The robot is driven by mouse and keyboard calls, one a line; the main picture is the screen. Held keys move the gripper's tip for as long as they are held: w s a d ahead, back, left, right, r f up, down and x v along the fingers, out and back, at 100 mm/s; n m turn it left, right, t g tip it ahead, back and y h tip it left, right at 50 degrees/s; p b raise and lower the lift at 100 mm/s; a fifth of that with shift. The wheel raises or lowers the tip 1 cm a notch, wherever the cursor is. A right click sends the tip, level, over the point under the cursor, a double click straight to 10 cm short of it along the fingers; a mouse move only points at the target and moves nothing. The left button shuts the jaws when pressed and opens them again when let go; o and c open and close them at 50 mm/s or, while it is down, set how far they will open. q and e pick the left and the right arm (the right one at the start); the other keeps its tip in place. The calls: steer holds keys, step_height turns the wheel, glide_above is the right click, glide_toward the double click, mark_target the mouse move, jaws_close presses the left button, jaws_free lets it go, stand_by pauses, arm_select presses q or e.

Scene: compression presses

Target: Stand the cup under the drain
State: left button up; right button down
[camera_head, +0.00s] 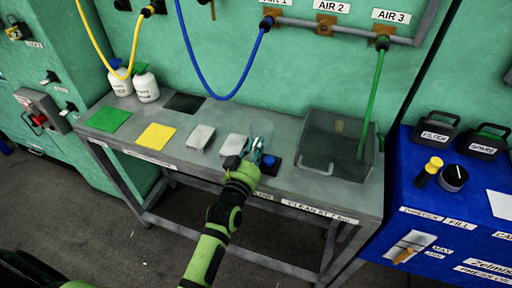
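My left gripper (257,147) is over the workbench, near its front edge and right of the middle. Its fingers are small and partly overlap the things behind them, so I cannot tell whether they are open or shut on something. A faint clear outline shows just above the fingers; I cannot tell whether it is a cup. A dark round, cup-like thing (454,177) stands on the blue cabinet at the right. I cannot make out a drain for certain. My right gripper is not in view.
The grey workbench (205,171) holds two white bottles (146,88), a green pad (108,119), a yellow pad (156,136), two pale blocks (200,137), a dark block with a blue top (271,162) and a clear bin (318,158). Hoses (239,88) hang above.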

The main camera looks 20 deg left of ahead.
arm_select(q)
steer(key=shift+r, duration=0.2)
steer(key=s, duration=1.2)
steer(key=shift+a+b, duration=0.2)
steer(key=shift+b, duration=0.2)
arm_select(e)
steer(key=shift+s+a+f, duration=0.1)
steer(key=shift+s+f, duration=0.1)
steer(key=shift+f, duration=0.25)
